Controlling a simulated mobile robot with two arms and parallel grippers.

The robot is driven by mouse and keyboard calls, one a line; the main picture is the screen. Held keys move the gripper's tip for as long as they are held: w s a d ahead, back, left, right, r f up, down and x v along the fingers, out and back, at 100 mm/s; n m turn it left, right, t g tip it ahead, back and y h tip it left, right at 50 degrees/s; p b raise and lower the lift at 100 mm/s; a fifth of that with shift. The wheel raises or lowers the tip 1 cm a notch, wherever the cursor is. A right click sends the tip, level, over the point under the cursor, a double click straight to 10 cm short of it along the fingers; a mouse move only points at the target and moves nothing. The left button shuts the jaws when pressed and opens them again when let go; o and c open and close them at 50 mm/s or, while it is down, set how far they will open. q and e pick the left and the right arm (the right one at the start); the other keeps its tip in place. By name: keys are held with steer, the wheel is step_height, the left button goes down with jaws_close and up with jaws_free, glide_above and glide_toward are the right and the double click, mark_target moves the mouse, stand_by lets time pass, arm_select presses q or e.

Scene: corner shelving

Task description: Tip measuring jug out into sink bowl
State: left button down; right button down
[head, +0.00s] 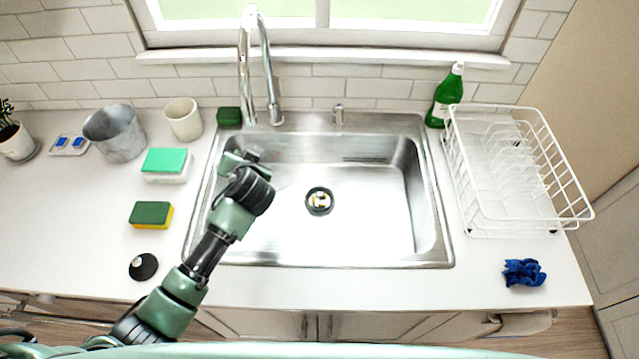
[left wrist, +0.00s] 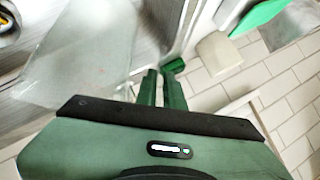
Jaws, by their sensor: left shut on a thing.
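The measuring jug (left wrist: 78,55) shows as a clear, see-through body at the upper left of the left wrist view. My left gripper (left wrist: 160,88) has its fingers close together beside it, shut on the jug; the exact grip point is hard to make out. In the head view my left gripper (head: 238,160) is over the left side of the steel sink bowl (head: 375,220). The jug is hardly visible there, and I cannot tell its tilt or contents. The drain (head: 319,201) is in the middle of the bowl. My right gripper is out of view.
The tap (head: 272,90) stands behind the bowl. Left are a metal bucket (head: 115,135), a cream cup (head: 184,119) and sponges (head: 151,214). Right are a green bottle (head: 446,98), a white dish rack (head: 510,232) and a blue cloth (head: 523,272). The bowl's right half is clear.

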arm_select(q)
steer(key=w+a+f+n+g+h+p, duration=0.1)
steer(key=a+f+n+h+p, duration=0.2)
steer(key=a+f+h+p, duration=0.1)
steer(key=a+h, duration=0.1)
steer(key=a, duration=0.1)
steer(key=shift+w+a+f+g, duration=0.2)
steer(key=shift+a+f+g, duration=0.05)
steer(key=shift+a+g, duration=0.15)
stand_by(0.8)
